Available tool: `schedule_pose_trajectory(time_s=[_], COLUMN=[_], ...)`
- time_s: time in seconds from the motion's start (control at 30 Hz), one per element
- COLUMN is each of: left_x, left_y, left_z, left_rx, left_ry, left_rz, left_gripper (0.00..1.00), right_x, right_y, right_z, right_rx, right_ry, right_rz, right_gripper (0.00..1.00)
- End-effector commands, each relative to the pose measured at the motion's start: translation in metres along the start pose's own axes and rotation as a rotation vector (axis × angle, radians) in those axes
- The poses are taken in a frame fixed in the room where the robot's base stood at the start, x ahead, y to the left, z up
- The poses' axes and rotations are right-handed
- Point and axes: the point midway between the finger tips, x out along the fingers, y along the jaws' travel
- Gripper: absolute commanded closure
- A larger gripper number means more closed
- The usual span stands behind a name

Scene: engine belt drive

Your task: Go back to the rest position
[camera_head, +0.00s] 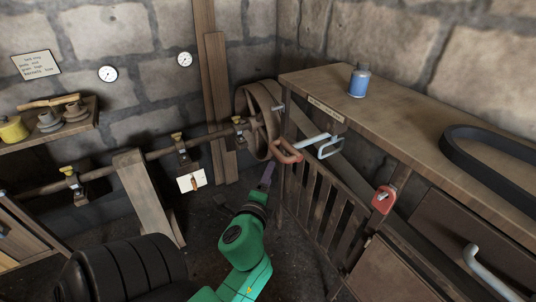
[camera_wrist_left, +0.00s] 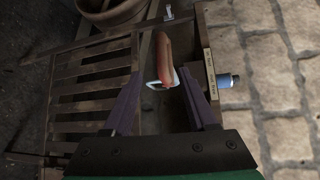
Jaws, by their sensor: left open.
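My left gripper (camera_head: 267,174) is at the end of the green arm, low in the middle of the head view. Its two dark fingers are apart and nothing is clasped between them. A red handle (camera_head: 288,153) sits just above and beyond the fingertips, by the wooden wheel. In the left wrist view the red handle (camera_wrist_left: 163,58) appears between the spread fingers, with a pale metal loop beside it. I cannot tell whether the fingers touch it. My right gripper is not in view.
A wooden wheel (camera_head: 259,121) and shaft stand at the left. A slatted gate (camera_head: 322,203) is below the workbench (camera_head: 400,113). On the bench are a blue bottle (camera_head: 359,80) and a black belt (camera_head: 466,158). A red latch plate (camera_head: 384,199) is on a sloping beam. A shelf (camera_head: 50,129) holds pots.

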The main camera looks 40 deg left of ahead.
Motion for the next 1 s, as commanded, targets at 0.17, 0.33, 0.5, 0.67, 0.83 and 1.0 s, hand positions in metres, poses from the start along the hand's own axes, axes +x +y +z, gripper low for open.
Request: schedule_pose_trajectory(time_s=[0.17,0.33,0.5,0.67,0.83,1.0], left_x=[-0.001,0.000,0.000,0.010,0.010,-0.034], left_y=[-0.001,-0.001,0.000,0.051,0.192,0.344], left_z=[0.000,0.000,-0.001,-0.026,-0.083,-0.112], left_rx=[0.000,0.000,-0.001,-0.075,-0.291,-0.516], left_ry=[0.000,0.000,0.002,0.067,0.179,0.162], left_rz=[-0.001,-0.001,0.001,0.102,0.405,0.765], left_gripper=[0.42,0.42,0.42,0.42,0.42,0.42], right_x=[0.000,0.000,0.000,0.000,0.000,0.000], right_y=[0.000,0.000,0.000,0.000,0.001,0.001], right_z=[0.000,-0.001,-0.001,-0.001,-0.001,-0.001], right_rx=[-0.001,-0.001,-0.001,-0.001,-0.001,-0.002], right_ry=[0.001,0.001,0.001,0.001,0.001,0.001], right_rz=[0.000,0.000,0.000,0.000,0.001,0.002], right_gripper=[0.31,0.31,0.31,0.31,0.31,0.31])
